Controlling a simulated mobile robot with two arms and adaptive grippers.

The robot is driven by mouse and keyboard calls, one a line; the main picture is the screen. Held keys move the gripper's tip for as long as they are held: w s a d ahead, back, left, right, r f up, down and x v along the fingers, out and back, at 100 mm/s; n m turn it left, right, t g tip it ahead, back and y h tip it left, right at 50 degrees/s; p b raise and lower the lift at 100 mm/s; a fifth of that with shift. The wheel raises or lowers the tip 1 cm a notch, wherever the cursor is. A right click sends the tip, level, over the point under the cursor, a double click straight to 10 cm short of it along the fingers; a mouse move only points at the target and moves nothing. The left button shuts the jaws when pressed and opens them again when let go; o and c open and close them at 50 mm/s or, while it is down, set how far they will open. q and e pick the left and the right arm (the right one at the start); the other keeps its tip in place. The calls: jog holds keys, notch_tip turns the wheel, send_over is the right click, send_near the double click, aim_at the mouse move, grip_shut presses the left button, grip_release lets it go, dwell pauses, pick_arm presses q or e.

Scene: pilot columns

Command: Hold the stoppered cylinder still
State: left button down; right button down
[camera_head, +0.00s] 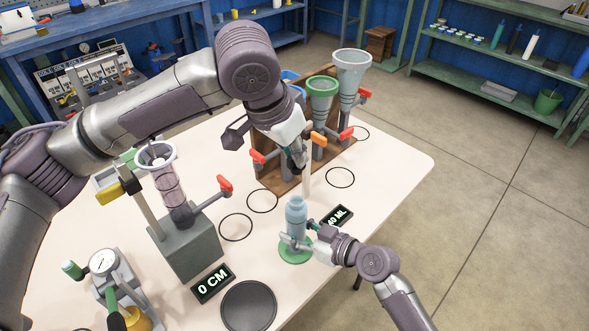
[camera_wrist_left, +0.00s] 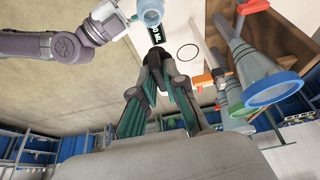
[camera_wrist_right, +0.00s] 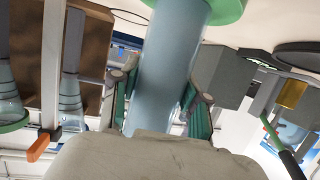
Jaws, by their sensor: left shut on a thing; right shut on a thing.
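The pale blue cylinder (camera_head: 296,213) stands upright on a green round base (camera_head: 296,252) on the table. Its top also shows in the left wrist view (camera_wrist_left: 149,14). I cannot tell whether a stopper sits in it. My right gripper (camera_head: 300,241) is shut around the lower cylinder. In the right wrist view the fingers lie on both sides of the cylinder (camera_wrist_right: 170,65). My left gripper (camera_head: 299,160) is above and behind the cylinder, apart from it.
A "40 ML" display (camera_head: 337,216) stands beside the cylinder. A wooden rack (camera_head: 290,184) with funnel-topped columns and red taps is behind. A column on a grey block (camera_head: 187,245) and a "0 CM" display (camera_head: 213,284) stand left. A dark disc (camera_head: 248,305) lies in front.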

pick_arm(q)
jog(key=shift+r, duration=4.15)
pick_arm(e)
jog(key=shift+c, duration=2.4)
grip_release()
